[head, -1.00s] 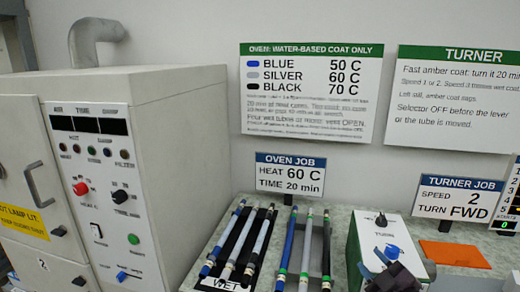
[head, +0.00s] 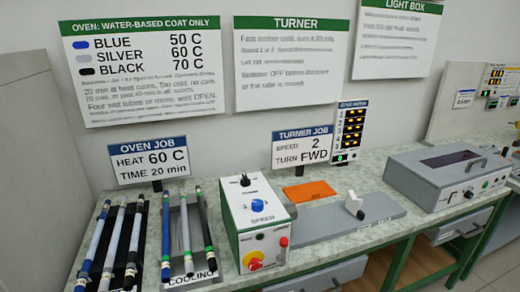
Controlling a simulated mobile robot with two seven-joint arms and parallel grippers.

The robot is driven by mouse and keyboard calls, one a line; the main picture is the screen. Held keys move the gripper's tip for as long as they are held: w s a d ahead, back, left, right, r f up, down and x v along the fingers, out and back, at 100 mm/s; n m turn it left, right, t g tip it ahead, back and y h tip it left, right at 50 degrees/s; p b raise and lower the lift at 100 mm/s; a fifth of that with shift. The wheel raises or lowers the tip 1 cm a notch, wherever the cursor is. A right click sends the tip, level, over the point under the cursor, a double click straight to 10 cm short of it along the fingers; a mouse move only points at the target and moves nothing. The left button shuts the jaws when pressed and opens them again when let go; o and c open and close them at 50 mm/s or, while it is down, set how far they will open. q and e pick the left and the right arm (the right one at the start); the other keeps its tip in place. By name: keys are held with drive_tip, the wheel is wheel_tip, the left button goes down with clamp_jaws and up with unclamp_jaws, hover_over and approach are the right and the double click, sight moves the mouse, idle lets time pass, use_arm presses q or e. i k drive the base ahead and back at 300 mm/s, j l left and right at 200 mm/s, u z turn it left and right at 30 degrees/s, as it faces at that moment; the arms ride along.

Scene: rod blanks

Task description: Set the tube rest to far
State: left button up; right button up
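The turner is a white and green box (head: 258,222) with a blue speed knob (head: 257,206), a black knob on top, and a red-and-yellow switch (head: 253,261) on its front. A grey bed (head: 325,222) runs right from it. A small white block with a dark knob (head: 354,204), seemingly the tube rest, stands on the bed right of its middle. I cannot read any near or far mark on it. No tube lies on the bed. Neither of my grippers is in view.
Wet and cooling racks with several tubes (head: 185,240) stand left of the turner. An orange mat (head: 309,191) lies behind the bed. A grey light box (head: 450,180) stands to the right. A turner job sign (head: 302,147) reads speed 2, FWD. Counter shows between bed and light box.

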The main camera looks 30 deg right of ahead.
sight(353, 205)
drive_tip(key=z, duration=1.8)
